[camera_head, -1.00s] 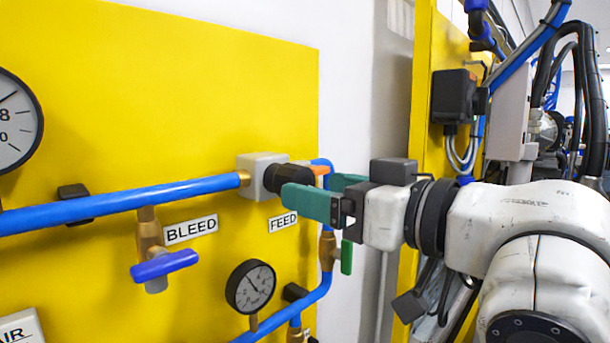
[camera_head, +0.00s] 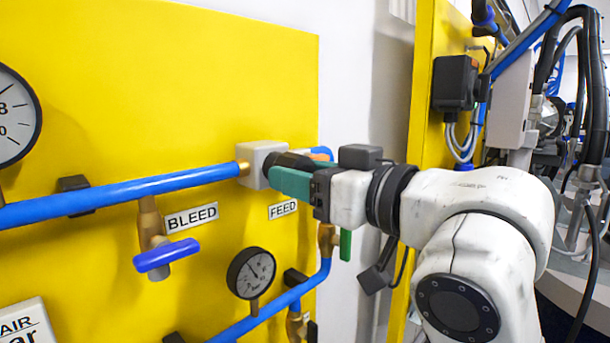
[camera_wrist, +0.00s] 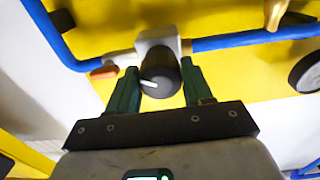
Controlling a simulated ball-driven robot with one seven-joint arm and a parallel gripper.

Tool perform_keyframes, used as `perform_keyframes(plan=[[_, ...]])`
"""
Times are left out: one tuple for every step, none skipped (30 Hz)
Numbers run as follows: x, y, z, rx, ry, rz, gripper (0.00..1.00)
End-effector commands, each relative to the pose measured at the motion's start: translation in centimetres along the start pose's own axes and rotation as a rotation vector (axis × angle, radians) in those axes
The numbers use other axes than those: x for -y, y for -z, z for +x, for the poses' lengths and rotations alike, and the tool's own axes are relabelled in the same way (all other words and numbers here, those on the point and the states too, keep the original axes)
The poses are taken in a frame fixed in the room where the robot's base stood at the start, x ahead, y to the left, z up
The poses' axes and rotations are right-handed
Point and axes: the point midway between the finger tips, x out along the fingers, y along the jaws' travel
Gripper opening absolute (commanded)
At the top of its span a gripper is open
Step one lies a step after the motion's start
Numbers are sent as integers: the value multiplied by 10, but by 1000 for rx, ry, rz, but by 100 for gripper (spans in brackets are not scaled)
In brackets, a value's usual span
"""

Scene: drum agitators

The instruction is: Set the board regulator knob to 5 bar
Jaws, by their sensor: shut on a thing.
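The black regulator knob (camera_wrist: 160,75) sits on a grey regulator body (camera_wrist: 157,38) on the yellow board. In the wrist view it lies between the two green fingers of my gripper (camera_wrist: 158,85), and a white pointer mark shows on its face. In the head view my gripper (camera_head: 291,180) reaches the knob from the right and its fingers are shut on it, hiding most of it. The regulator body (camera_head: 262,164) joins the blue pipe. A small gauge (camera_head: 251,273) with a dark rim is below the regulator; its reading is too small to tell.
A BLEED valve with a blue handle (camera_head: 166,255) is lower left. A green-handled valve (camera_head: 346,245) sits close below my gripper. A large gauge (camera_head: 12,115) is cut off at the left edge. A second yellow panel (camera_head: 425,100) stands behind my arm.

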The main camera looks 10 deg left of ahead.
Motion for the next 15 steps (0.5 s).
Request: perform_keyframes(plan=[[0,0,0,0,0,0,36],[0,0,0,0,0,0,33],[0,0,0,0,0,0,29],[0,0,0,0,0,0,27],[0,0,0,0,0,0,24],[0,0,0,0,0,0,20],[0,0,0,0,0,0,20],[0,0,0,0,0,0,20],[0,0,0,0,0,2,20],[0,0,0,0,0,5,20],[0,1,0,0,0,9,20],[0,1,0,-1,0,16,20],[0,1,0,-1,0,23,20],[0,2,0,-1,0,31,20],[1,2,0,-1,1,45,20]])
